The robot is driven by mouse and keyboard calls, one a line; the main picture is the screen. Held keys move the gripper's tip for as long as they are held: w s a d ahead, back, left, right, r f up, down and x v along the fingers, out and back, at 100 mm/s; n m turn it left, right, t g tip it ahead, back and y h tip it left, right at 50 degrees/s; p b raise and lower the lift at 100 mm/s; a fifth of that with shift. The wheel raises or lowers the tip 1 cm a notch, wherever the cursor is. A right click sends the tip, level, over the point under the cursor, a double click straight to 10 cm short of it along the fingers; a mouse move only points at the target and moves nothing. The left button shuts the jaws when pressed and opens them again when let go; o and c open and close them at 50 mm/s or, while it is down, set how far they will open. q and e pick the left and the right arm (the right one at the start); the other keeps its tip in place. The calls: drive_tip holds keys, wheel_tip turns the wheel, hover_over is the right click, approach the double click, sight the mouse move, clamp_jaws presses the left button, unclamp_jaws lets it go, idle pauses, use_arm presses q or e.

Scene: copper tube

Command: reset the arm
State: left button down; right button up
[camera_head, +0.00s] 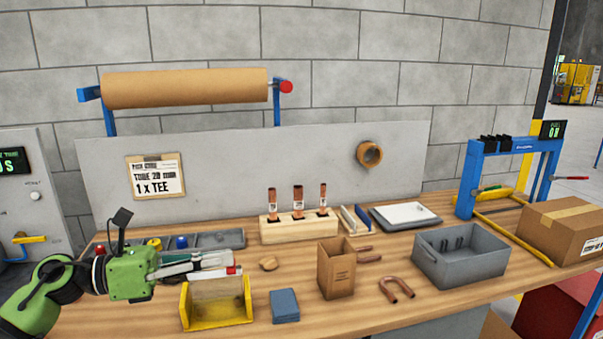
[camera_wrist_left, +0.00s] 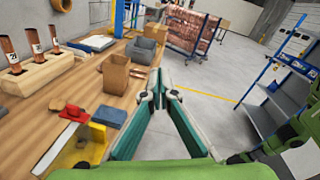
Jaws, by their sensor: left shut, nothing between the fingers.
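My left arm comes in from the left over the workbench (camera_head: 345,255). Copper tubes (camera_head: 298,197) stand upright in a wooden block (camera_head: 299,227) at the back of the bench, apart from the gripper. My right gripper is not in view.
A cardboard box (camera_head: 336,268), a blue block (camera_head: 284,306), a bent copper tube (camera_head: 397,290) and a grey bin (camera_head: 461,254) stand along the bench. A blue frame (camera_head: 468,180) and a carton (camera_head: 565,230) are at the right. The wrist view shows open floor (camera_wrist_left: 215,95) beyond the bench.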

use_arm(q)
drive_tip(key=w+a+f+n+t+y, duration=0.25)
drive_tip(key=f+n+t+y, duration=0.35)
drive_tip(key=n, duration=0.9)
drive_tip(key=w+a+f+n+t+y, duration=0.1)
drive_tip(key=a+f+n+t+y, duration=0.2)
drive_tip(key=n+t+y, duration=0.8)
drive_tip(key=s+a+f+n+g, duration=0.3)
drive_tip(key=s+f+n+g, duration=0.3)
drive_tip(key=f+n, duration=0.5)
drive_tip(key=s+d+f+n+g, duration=0.1)
drive_tip(key=s+f+n+g, duration=0.2)
drive_tip(key=s+f+g, duration=0.45)
drive_tip(key=s+d+f+n+g, duration=0.15)
drive_tip(key=s+f, duration=0.25)
drive_tip(key=s, duration=0.7)
drive_tip(key=s+f+n+g, duration=0.3)
drive_tip(key=s+f+g, duration=0.25)
drive_tip(key=s, duration=0.35)
wheel_tip(320, 180, down, 28)
drive_tip(key=s, duration=0.1)
drive_tip(key=s+a+f+g, duration=0.1)
drive_tip(key=s+a+f, duration=0.1)
drive_tip(key=s+f, duration=1.3)
drive_tip(key=shift+s+a+h, duration=0.3)
drive_tip(key=shift+s, duration=0.65)
drive_tip(key=shift+g, duration=0.25)
